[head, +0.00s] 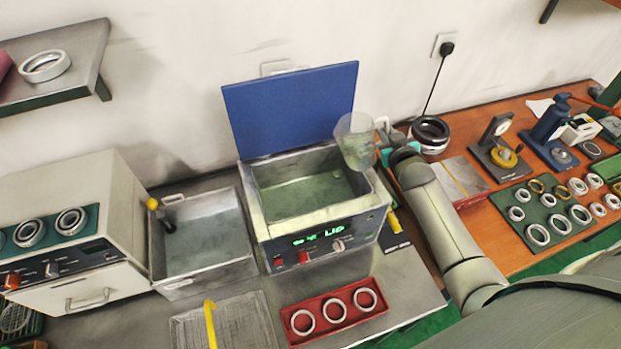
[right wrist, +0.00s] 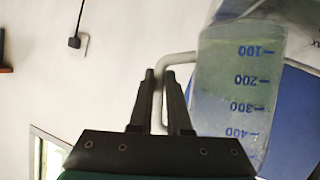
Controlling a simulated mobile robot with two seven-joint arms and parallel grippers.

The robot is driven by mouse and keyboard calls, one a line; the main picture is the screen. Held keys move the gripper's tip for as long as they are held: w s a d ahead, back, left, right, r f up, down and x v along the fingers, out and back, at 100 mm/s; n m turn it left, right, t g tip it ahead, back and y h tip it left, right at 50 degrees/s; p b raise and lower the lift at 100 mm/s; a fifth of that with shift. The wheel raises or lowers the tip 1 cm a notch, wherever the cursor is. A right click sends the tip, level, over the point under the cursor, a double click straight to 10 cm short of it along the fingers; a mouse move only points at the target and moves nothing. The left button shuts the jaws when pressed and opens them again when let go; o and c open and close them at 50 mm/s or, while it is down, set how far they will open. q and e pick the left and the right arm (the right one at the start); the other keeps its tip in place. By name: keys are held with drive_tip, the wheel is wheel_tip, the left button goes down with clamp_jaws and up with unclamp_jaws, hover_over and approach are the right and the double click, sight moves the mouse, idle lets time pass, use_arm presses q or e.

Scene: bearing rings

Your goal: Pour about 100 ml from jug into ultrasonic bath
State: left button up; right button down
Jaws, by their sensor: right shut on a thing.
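The clear jug (head: 354,142) is held above the right back part of the ultrasonic bath (head: 318,214), leaning slightly. In the right wrist view the jug (right wrist: 235,85) shows blue marks from 100 to 400, upside down in the picture. My right gripper (head: 383,140) is shut on the jug's handle, which passes between the fingers (right wrist: 160,95). The jug's liquid level is hard to read, and no stream shows from it. The bath is open, with greenish liquid inside and a lit green display. Its blue lid (head: 290,108) stands raised behind. My left gripper is not in view.
A metal basin (head: 207,285) stands left of the bath, beside a cream machine (head: 75,200). A red tray of rings (head: 335,317) and a wire basket with a yellow handle (head: 211,325) lie in front. Ring trays and tools cover the wooden bench (head: 465,125) at right.

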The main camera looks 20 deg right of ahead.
sight(374, 122)
drive_tip(key=shift+a+r+n+h+b, duration=0.15)
drive_tip(key=shift+a+r+n, duration=0.05)
drive_tip(key=shift+r, duration=0.2)
drive_tip(key=shift+a+r+n+h+b, duration=0.15)
drive_tip(key=shift+r+n, duration=0.05)
drive_tip(key=shift+r, duration=0.15)
drive_tip(key=shift+a+b, duration=0.25)
drive_tip(key=shift+b, duration=0.25)
drive_tip(key=a+n+b, duration=0.1)
drive_tip(key=n+h+b, duration=0.1)
drive_tip(key=shift+w+a+r+t+b, duration=0.1)
drive_tip(key=shift+a+r+t+b, duration=0.2)
drive_tip(key=shift+a+t+b, duration=0.1)
drive_tip(key=shift+a+r+n+h+b, duration=0.25)
drive_tip(key=shift+a+n+h+b, duration=0.25)
drive_tip(key=shift+b, duration=0.45)
drive_tip(key=shift+a+r+n+t+b, duration=0.2)
drive_tip(key=shift+r+n+t+b, duration=0.15)
drive_tip(key=shift+r+n, duration=0.3)
drive_tip(key=shift+a+r+n+h, duration=0.2)
drive_tip(key=shift+r+n+h, duration=0.2)
drive_tip(key=shift+r, duration=0.25)
drive_tip(key=shift+a+n+t+b, duration=0.15)
drive_tip(key=shift+n+t+b, duration=0.1)
drive_tip(key=shift+b, duration=0.35)
drive_tip(key=shift+d+r, duration=0.1)
drive_tip(key=shift+d, duration=0.15)
